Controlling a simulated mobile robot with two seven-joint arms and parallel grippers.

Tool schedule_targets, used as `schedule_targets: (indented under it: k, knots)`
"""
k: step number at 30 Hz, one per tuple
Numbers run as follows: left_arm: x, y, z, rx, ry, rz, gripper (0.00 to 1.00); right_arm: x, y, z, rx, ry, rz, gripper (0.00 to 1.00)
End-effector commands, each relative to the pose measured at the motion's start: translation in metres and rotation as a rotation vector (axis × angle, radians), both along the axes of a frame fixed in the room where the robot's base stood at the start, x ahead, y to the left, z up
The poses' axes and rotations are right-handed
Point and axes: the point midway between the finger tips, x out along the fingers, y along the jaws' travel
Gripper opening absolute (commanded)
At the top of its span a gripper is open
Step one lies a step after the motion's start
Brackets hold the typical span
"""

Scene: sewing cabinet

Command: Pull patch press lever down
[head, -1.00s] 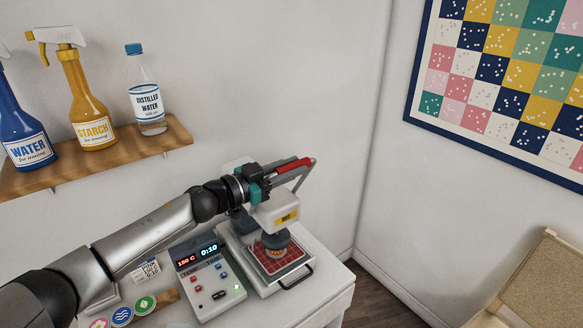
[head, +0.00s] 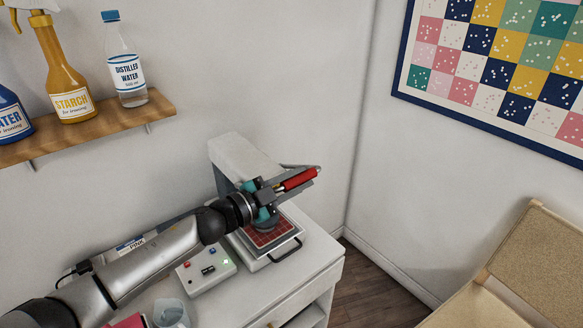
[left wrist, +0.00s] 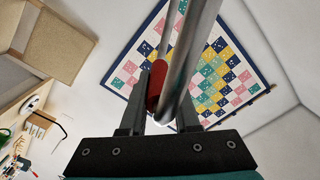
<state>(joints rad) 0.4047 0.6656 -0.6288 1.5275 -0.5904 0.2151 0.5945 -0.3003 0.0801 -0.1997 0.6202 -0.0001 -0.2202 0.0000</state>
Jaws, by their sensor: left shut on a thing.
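The patch press (head: 243,158) stands on the white cabinet top, a pale machine with a red-gridded lower plate (head: 264,234). Its lever has a red grip (head: 299,179) and a grey metal arm. My left gripper (head: 283,186) is shut on the lever at the red grip, in front of the press head, which it largely hides. In the left wrist view the red grip (left wrist: 156,84) and the metal arm (left wrist: 188,60) pass between the two dark fingers. My right gripper is in neither view.
The control box (head: 206,270) sits left of the plate, partly behind my left arm. A shelf (head: 90,127) with bottles is on the wall. A cup (head: 171,314) stands at the front. A tan chair (head: 535,255) is at right, with open floor between.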

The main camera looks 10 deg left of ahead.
Motion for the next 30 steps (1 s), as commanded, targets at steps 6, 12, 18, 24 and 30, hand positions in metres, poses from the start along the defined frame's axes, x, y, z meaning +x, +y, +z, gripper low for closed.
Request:
schedule_targets:
  k: [6,12,18,24,30]
  knots:
    - [-0.010,-0.013,-0.045,0.158,-0.121,-0.004,0.00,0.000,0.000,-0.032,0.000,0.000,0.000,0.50]
    - [-0.014,-0.017,-0.075,0.290,-0.224,-0.003,0.00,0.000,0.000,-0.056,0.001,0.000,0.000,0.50]
    - [-0.014,-0.018,-0.096,0.386,-0.300,-0.003,0.00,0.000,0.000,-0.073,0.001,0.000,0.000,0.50]
    - [-0.013,-0.017,-0.108,0.380,-0.297,-0.002,0.00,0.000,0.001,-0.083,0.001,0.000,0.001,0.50]
    - [-0.013,-0.016,-0.113,0.380,-0.297,-0.001,0.00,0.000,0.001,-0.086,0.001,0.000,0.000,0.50]
